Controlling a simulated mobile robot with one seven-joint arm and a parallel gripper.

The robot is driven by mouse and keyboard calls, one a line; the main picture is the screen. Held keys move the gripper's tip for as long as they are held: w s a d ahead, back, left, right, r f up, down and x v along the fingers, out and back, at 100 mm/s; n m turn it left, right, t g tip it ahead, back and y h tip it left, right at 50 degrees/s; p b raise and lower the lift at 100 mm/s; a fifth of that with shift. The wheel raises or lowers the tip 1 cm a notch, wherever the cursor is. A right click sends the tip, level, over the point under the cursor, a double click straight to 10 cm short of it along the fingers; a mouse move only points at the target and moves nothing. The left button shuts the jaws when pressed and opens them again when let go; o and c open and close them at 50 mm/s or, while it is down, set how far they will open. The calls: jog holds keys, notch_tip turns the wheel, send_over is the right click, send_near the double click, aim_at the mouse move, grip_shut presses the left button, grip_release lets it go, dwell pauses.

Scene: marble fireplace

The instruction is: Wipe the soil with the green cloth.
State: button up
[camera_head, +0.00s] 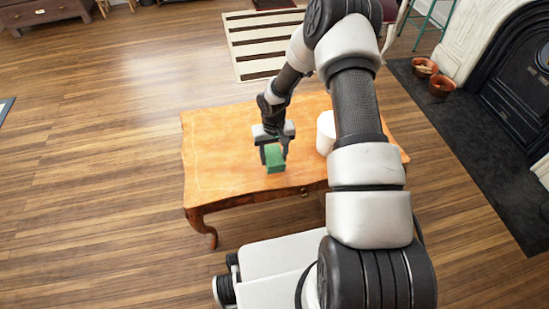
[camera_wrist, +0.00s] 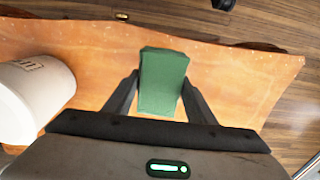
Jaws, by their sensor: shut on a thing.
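The green cloth (camera_head: 274,158) is a small block-like piece held at the end of my arm, over the front middle of the wooden table (camera_head: 215,150). My gripper (camera_head: 273,150) is shut on it. In the wrist view the cloth (camera_wrist: 162,82) stands between the two dark fingers of my gripper (camera_wrist: 160,98). I cannot tell whether the cloth touches the table top. No distinct patch of soil is clear to me; small pale specks show on the table top in the wrist view.
A white cylindrical container (camera_head: 326,132) stands on the table right of my gripper, partly hidden by my arm; it also shows in the wrist view (camera_wrist: 38,95). Clay pots (camera_head: 441,86) stand by the black fireplace. A striped rug (camera_head: 245,45) lies behind the table. The table's left part is clear.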

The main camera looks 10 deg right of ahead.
jog(key=shift+r, duration=0.65)
jog(key=shift+a, duration=0.1)
